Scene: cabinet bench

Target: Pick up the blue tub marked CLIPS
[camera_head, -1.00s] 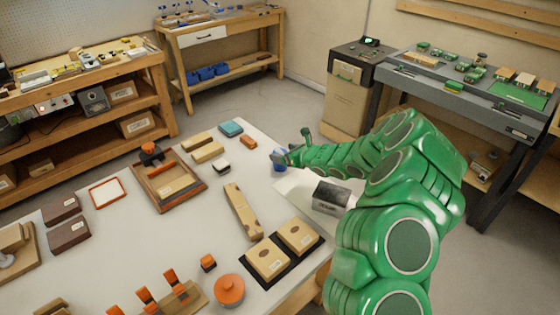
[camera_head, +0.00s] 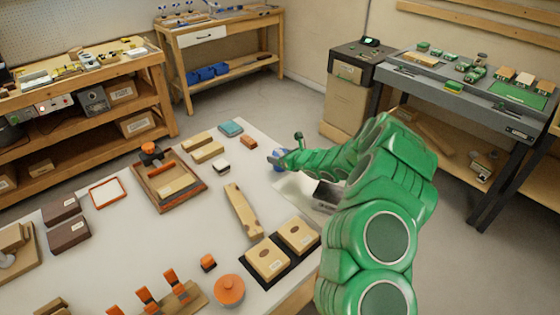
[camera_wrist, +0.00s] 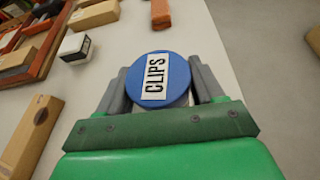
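The blue tub (camera_wrist: 158,80) has a round blue lid with a white label reading CLIPS. In the wrist view it sits between the two grey fingers of my gripper (camera_wrist: 160,82), one finger on each side. The fingers are spread wide and look open; whether either touches the tub is hard to tell, as the lid covers part of them. In the head view the tub (camera_head: 281,155) is at the far right part of the white table, partly hidden by my gripper (camera_head: 275,161).
A small white-and-black box (camera_wrist: 75,46) and an orange-brown block (camera_wrist: 160,13) lie near the tub. A wooden bar (camera_head: 242,211) lies nearer, and a dark metallic box (camera_head: 327,196) stands under my arm. The table edge is right of the tub.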

